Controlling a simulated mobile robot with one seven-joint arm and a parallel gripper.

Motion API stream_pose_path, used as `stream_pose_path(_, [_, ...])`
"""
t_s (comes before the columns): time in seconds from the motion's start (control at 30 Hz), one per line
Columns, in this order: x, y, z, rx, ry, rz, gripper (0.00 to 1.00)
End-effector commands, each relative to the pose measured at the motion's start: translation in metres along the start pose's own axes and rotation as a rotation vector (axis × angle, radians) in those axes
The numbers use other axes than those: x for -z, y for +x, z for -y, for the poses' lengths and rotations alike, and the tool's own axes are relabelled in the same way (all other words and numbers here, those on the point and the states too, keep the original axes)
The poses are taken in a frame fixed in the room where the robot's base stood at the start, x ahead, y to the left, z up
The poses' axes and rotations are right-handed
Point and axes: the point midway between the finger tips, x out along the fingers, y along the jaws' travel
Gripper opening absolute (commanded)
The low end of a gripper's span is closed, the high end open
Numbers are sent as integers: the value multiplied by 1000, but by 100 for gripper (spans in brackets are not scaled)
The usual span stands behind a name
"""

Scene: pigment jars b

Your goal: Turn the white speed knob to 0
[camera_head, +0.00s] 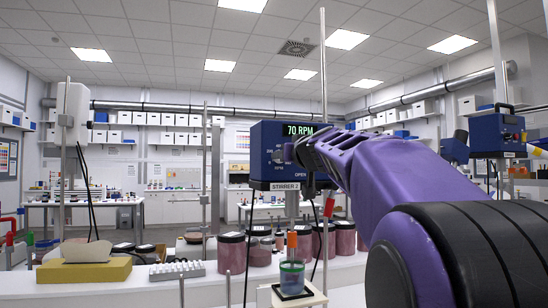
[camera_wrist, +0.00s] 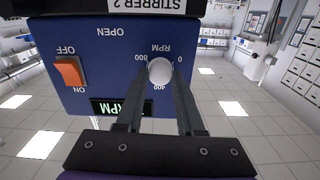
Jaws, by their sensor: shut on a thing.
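The blue stirrer unit (camera_head: 265,140) is labelled STIRRER 2, and its display (camera_head: 298,130) reads 70 RPM. In the wrist view, which is upside down, the white speed knob (camera_wrist: 160,71) is on the unit's face, with 0, 400 and 800 marked around it. My gripper (camera_wrist: 162,86) is shut on the knob, one finger on each side. No pointer mark on the knob can be made out. In the head view my gripper (camera_head: 298,153) reaches the unit's face from the right and hides the knob.
An orange switch (camera_wrist: 69,72) with OFF and ON marks is beside the knob. Several jars of reddish pigment (camera_head: 231,253) stand on the white bench. Another blue unit (camera_head: 497,135) is at the right.

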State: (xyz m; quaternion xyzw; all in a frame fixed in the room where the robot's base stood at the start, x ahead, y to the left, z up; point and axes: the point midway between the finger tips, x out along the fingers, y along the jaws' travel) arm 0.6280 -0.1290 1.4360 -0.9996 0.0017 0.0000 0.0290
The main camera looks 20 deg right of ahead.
Motion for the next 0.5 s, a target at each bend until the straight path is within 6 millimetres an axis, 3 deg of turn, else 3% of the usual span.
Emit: stream_pose_path(0.5, [1,0,1,-1,-339,-2,0])
